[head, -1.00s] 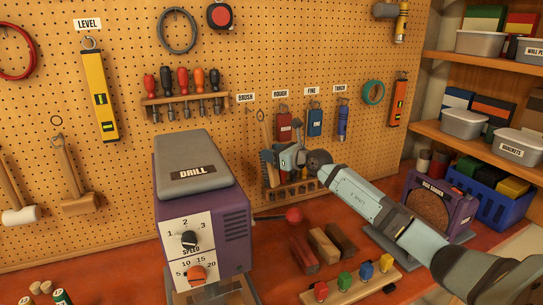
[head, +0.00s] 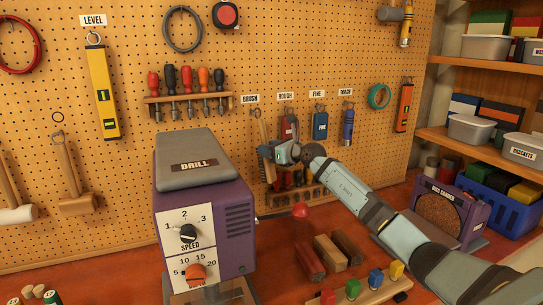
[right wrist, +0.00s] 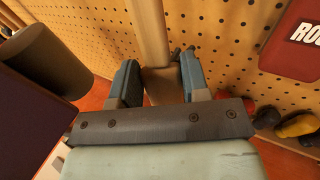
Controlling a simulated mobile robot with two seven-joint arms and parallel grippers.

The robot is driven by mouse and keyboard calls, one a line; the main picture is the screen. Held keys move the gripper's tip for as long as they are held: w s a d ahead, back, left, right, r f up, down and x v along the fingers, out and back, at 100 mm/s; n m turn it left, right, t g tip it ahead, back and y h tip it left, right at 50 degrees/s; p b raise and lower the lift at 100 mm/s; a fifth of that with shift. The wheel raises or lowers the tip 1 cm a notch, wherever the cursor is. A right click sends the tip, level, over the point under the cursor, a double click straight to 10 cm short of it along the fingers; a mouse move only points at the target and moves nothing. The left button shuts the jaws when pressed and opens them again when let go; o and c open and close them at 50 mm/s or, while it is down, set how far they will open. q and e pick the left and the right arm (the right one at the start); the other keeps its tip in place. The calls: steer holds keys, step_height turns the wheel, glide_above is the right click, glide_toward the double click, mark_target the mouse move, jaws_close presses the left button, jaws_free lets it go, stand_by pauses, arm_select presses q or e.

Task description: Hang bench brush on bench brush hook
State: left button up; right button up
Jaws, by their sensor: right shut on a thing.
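The bench brush (head: 262,130) has a pale wooden handle and is held upright in front of the pegboard, its handle top just below the BRUSH label (head: 251,98). My right gripper (head: 268,153) is shut on it. In the right wrist view, the handle (right wrist: 150,35) stands between the two blue-grey fingers of this gripper (right wrist: 158,78). The bench brush hook under the label is too small to make out behind the handle top, so I cannot tell whether the brush touches it. My left gripper is not in view.
Red (head: 288,130) and blue (head: 320,124) packets hang right of the brush, beside a blue torch (head: 348,127). A tool rack (head: 300,198) sits low behind my gripper. The purple drill (head: 205,215) stands to the left. Wooden blocks (head: 325,258) lie on the bench.

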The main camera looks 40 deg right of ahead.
steer(key=shift+w+d+f+b, duration=0.1)
steer(key=shift+w+d+b, duration=0.05)
steer(key=shift+w+b, duration=0.6)
steer(key=shift+w+d+f, duration=0.1)
steer(key=shift+w+f, duration=0.15)
steer(key=shift+w, duration=0.4)
steer(key=o, duration=1)
steer(key=shift+f, duration=0.1)
steer(key=shift+b+v, duration=1.25)
steer(key=shift+v, duration=5.7)
